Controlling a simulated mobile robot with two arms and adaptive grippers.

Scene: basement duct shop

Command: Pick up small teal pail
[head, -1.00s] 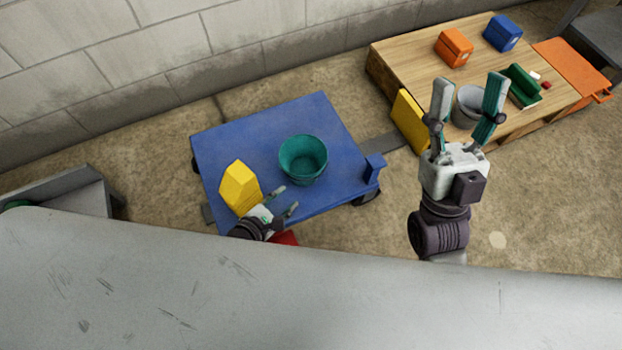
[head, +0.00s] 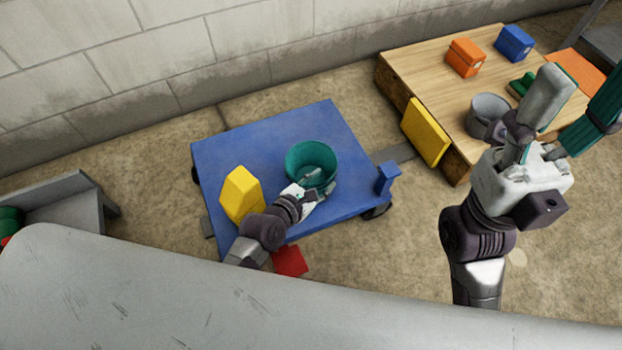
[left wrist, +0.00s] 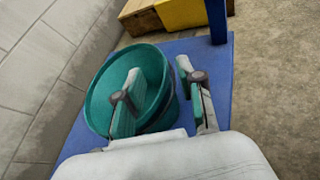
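The small teal pail (head: 302,157) stands upright on the blue cart (head: 235,150). It also shows in the left wrist view (left wrist: 98,101). My left gripper (head: 320,180) is at the pail's near rim. In the left wrist view its fingers (left wrist: 160,70) are spread, one over the pail's inside and the other outside, with the wall between them. I see a gap, so it does not look closed on the rim. My right gripper (head: 580,95) is open and empty, raised in front of the wooden table.
A yellow block (head: 241,195) stands on the cart left of my left arm. A wooden table (head: 430,75) at right holds a grey pail (head: 484,113), an orange box (head: 465,57) and a blue box (head: 514,43). A red block (head: 290,261) lies below the cart's near edge.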

